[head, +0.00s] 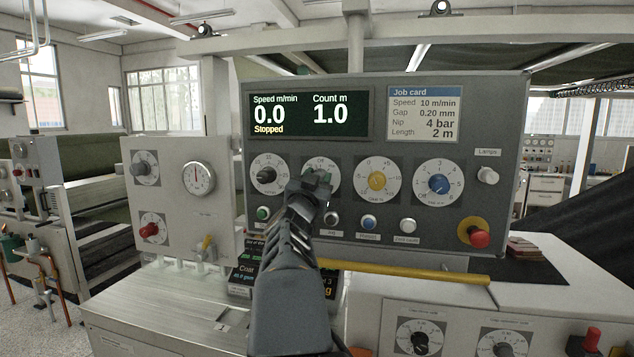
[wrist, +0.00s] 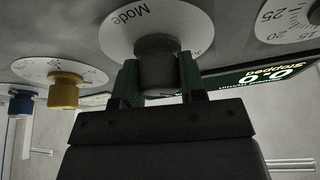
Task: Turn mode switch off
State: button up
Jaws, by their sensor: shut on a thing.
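My gripper (wrist: 158,78) is shut on this knob, with one green-padded finger on each side. In the head view my gripper (head: 316,186) reaches up to the panel and covers the knob. Only the upper part of the mode dial (head: 320,163) shows there, so I cannot read the switch's setting.
The grey panel's display (head: 308,114) reads speed 0.0, count 1.0 and "Stopped". A black-knob dial (head: 264,175) is left of the mode dial; yellow (head: 377,181) and blue (head: 438,184) knobs are right. Buttons sit below. A red emergency button (head: 478,238) is at lower right.

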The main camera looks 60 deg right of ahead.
jog(key=shift+m+g, duration=1.4)
jog(key=shift+m, duration=1.3)
jog(key=o, duration=0.9)
jog(key=b+v, duration=0.4)
jog(key=v, duration=0.9)
jog(key=shift+s+a, duration=0.1)
jog(key=shift+a, duration=0.35)
jog(key=shift+m, duration=0.3)
